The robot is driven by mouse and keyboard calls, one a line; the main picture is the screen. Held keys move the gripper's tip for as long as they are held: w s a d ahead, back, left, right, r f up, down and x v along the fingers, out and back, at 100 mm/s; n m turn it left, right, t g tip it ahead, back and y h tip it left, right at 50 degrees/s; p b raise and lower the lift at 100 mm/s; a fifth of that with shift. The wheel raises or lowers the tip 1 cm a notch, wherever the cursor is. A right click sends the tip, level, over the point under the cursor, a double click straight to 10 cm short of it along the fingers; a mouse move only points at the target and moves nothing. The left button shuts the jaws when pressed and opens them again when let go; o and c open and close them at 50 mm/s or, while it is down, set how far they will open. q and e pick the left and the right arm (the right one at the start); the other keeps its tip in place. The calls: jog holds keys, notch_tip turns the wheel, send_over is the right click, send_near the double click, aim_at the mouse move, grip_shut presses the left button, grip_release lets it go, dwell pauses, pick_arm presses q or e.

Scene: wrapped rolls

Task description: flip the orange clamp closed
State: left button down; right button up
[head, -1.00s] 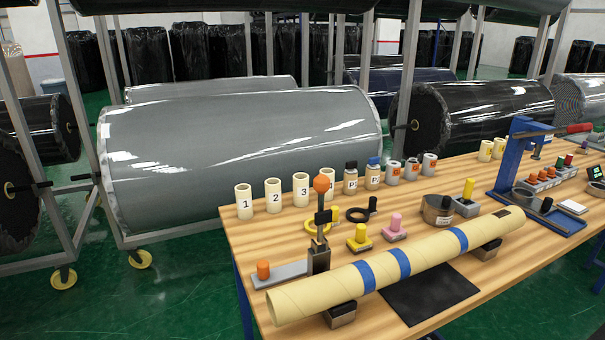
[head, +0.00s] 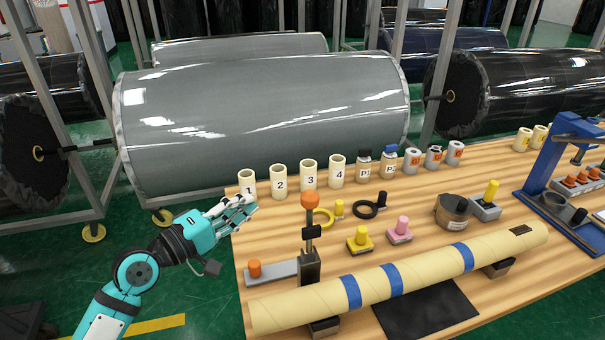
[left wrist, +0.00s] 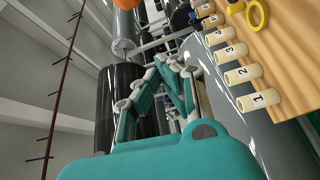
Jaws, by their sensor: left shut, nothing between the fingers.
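The orange clamp (head: 311,262) stands at the near left of the wooden table. Its lever is upright, with an orange ball knob (head: 310,200) on top. A grey bar runs left from its body to an orange tip (head: 254,268). My left gripper (head: 252,203) is shut and empty. In the head view it shows left of the lever, near the cream tube marked 1 (head: 248,183), apart from the clamp. In the left wrist view its fingers (left wrist: 175,80) point away from the camera. My right gripper is in neither view.
A long cream tube with blue bands (head: 400,280) lies in front of the clamp on dark supports. Numbered tubes (head: 308,173) line the back edge. Yellow (head: 360,240) and pink (head: 399,230) knobbed pieces stand right of the lever. A large grey roll (head: 260,120) is behind the table.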

pick_arm(q)
jog(key=w+d+r+p, duration=0.1)
jog(key=w+d+p, duration=0.1)
jog(key=d+p, duration=0.4)
jog(key=d, duration=0.3)
jog(key=shift+w+r+h, duration=0.3)
jog(key=shift+w+r, duration=0.05)
jog(key=shift+w, duration=0.05)
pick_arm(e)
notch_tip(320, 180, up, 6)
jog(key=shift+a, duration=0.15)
pick_arm(q)
jog(key=shift+w, duration=0.1)
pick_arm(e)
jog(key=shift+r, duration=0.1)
pick_arm(q)
jog(key=shift+f, duration=0.1)
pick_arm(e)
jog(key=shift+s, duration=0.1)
